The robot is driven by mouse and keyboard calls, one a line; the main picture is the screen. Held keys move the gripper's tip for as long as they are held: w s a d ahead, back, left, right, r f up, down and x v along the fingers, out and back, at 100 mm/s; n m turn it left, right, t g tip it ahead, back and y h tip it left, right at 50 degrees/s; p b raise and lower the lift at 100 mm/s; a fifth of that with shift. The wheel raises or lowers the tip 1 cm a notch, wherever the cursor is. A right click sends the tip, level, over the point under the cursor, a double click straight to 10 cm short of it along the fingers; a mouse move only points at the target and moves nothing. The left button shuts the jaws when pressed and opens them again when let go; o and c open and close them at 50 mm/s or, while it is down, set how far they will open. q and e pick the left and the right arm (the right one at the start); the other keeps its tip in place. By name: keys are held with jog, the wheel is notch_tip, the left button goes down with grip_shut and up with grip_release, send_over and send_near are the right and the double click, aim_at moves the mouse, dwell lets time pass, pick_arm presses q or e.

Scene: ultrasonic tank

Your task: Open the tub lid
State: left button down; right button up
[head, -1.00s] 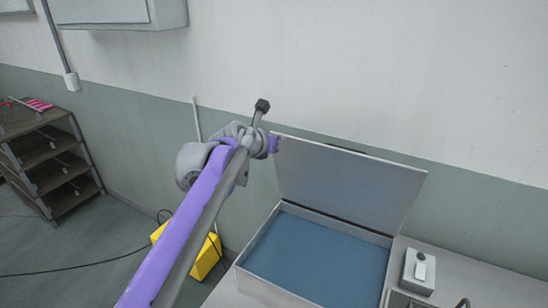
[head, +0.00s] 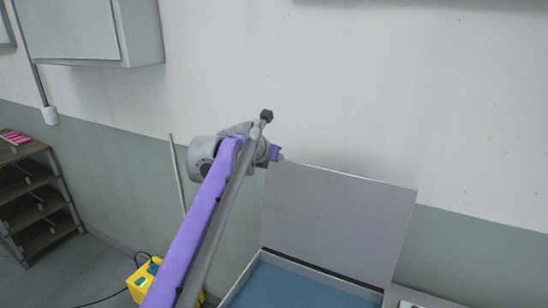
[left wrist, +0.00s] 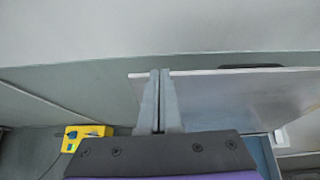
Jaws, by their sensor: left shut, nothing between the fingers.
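The tub lid (head: 340,220) is a flat grey panel standing raised, roughly upright, at the back of the tub. The tub (head: 236,284) is a pale box with a blue interior (head: 300,290), partly cut off at the bottom of the head view. My left gripper (head: 281,156) is at the lid's upper left corner, its fingers shut and empty. In the left wrist view the closed fingers (left wrist: 160,74) overlap the left end of the lid (left wrist: 230,95); I cannot tell whether they touch it. My right gripper is not in view.
A wall stands close behind the tub. A yellow box (head: 142,279) with a cable sits on the floor at left, also in the left wrist view (left wrist: 84,136). A shelf rack (head: 38,200) stands far left, and a wall cabinet (head: 85,32) hangs above.

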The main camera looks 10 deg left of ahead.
pick_arm(q)
jog(key=shift+w+d, duration=0.2)
jog(key=shift+w, duration=0.1)
